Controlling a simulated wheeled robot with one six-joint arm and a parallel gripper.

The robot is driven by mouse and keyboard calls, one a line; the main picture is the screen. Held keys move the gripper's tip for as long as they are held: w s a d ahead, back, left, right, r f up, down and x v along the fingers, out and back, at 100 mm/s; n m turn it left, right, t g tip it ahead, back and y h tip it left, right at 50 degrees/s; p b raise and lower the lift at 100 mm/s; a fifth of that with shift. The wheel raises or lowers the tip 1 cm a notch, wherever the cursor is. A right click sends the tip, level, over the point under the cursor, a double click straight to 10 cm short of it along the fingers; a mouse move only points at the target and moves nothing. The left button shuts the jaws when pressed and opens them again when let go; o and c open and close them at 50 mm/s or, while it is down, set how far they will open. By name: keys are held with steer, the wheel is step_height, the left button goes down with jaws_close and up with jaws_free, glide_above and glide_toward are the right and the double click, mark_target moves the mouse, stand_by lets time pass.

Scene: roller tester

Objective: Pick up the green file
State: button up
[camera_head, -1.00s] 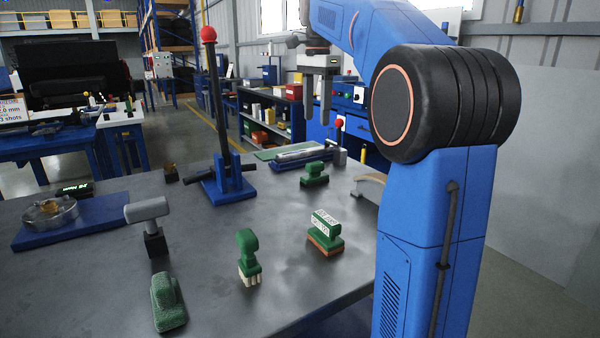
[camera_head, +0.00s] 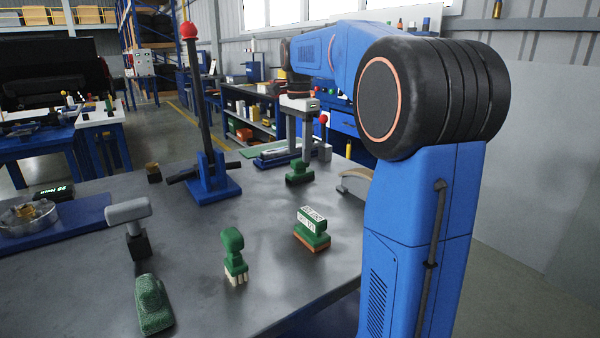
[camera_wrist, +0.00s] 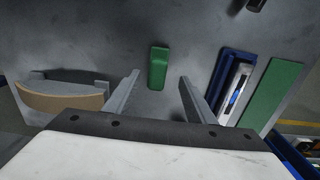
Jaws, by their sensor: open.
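Several green-topped tools stand on the grey table, and I cannot tell for sure which is the file. One green tool (camera_head: 299,173) stands at the back, below my gripper (camera_head: 298,152). In the wrist view this green tool (camera_wrist: 158,68) shows between the two open fingers, with space on both sides. My gripper (camera_wrist: 160,82) points down and is empty. A green tool with a labelled top and brown base (camera_head: 312,230) stands nearer. A green-handled brush with pale bristles (camera_head: 234,256) and a textured green block (camera_head: 153,305) are at the front.
A blue stand with a red-knobbed lever (camera_head: 212,185) is left of the gripper. A curved tan-handled piece (camera_wrist: 62,95) lies to the right in the head view. A blue tray (camera_wrist: 229,85) and a green board (camera_wrist: 270,95) are beside the tool. A grey hammer-like tool (camera_head: 128,211) stands at left.

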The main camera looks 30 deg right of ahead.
mark_target(300, 159)
steer(key=shift+s+f, duration=0.15)
steer(key=shift+f, duration=1.2)
steer(key=shift+s+f, duration=0.1)
steer(key=shift+f, duration=1.2)
jaws_close()
steer(key=shift+r, duration=0.15)
step_height(300, 159, up, 10)
steer(key=shift+f, duration=0.1)
